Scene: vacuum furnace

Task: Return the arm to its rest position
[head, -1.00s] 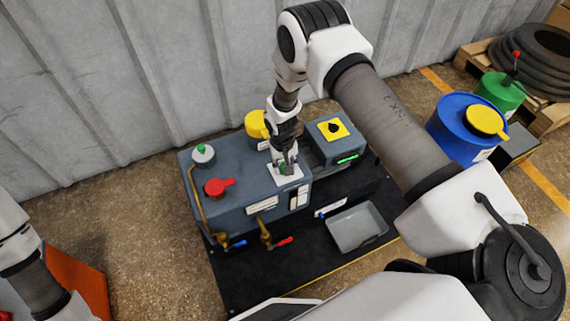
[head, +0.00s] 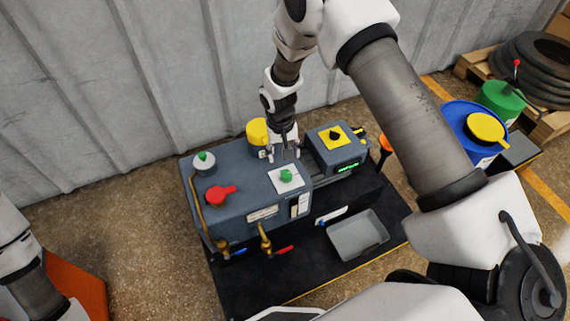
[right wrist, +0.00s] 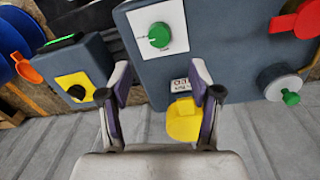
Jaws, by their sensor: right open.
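My right gripper (head: 283,154) is open and empty above the back of the grey furnace unit (head: 235,205). In the right wrist view its spread fingers (right wrist: 160,82) have nothing between the tips. The green knob (head: 286,175) on a white plate is in front of the gripper and clear of it; it also shows in the right wrist view (right wrist: 159,35). My right arm comes in from the right and arches over the unit. Part of my left arm shows at the left edge; its gripper is out of the frame.
A red handle (head: 218,195), a yellow cap (head: 257,132) and a control box (head: 335,148) with a black knob surround the gripper. A grey tray (head: 358,236) lies in front. Blue (head: 466,133) and green drums stand right. A corrugated wall (head: 130,80) is close behind.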

